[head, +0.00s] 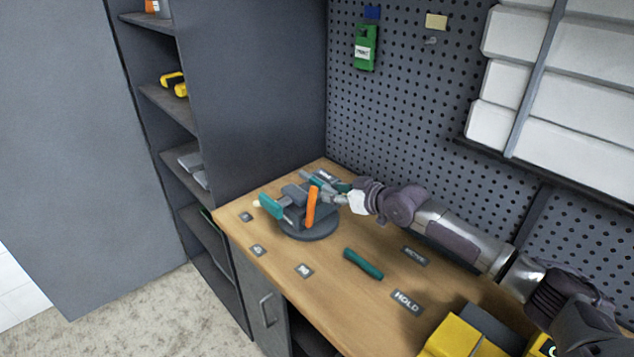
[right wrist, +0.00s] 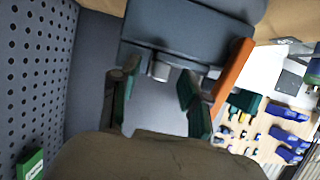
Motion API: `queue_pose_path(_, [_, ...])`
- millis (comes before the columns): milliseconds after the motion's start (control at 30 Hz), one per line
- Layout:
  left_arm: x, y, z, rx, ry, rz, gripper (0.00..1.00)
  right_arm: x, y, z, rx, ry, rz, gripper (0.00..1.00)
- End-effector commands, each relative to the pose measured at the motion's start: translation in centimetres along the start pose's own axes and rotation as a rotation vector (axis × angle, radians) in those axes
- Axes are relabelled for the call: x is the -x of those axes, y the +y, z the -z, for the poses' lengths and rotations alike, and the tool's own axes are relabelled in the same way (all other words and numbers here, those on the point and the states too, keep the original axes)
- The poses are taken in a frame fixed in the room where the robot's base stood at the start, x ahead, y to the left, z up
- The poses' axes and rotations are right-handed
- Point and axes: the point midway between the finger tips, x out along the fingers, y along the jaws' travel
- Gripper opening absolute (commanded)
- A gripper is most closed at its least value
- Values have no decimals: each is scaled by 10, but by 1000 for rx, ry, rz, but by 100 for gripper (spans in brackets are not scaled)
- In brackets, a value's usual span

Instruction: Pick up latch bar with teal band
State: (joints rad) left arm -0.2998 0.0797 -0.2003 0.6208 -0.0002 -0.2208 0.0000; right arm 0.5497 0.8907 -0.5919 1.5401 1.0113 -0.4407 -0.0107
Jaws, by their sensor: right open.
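A grey gate fixture (head: 296,205) on a round dark base stands at the far end of the bench, with teal parts and an upright orange bar (head: 311,207). A loose teal bar (head: 363,263) lies on the bench in front of it. I cannot tell which piece is the latch bar with the teal band. My right gripper (head: 333,194) is at the fixture's right side. In the right wrist view its fingers (right wrist: 158,82) are apart, with a short grey peg (right wrist: 160,70) of the fixture showing between them. The orange bar is close by the right finger.
Small label plates, including a HOLD plate (head: 406,302), lie on the wooden bench (head: 335,295). A yellow and dark object (head: 465,335) sits at the near right. A perforated wall panel (head: 400,120) rises behind, and a dark shelf unit (head: 245,90) stands left.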

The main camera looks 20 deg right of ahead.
Motion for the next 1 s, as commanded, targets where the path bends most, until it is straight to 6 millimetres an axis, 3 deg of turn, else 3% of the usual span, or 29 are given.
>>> queue_pose_path(133, [0, 0, 0, 0, 0, 0, 42, 0, 0, 0, 0, 0, 0, 44])
queue_pose_path(400, [0, 0, 0, 0, 1, 0, 42, 1, 0, 0, 0, 1, 0, 0])
queue_pose_path(1000, [-3, 0, 0, 1, 0, 0, 42, 4, 1, 10, 1, 8, -1, 0])
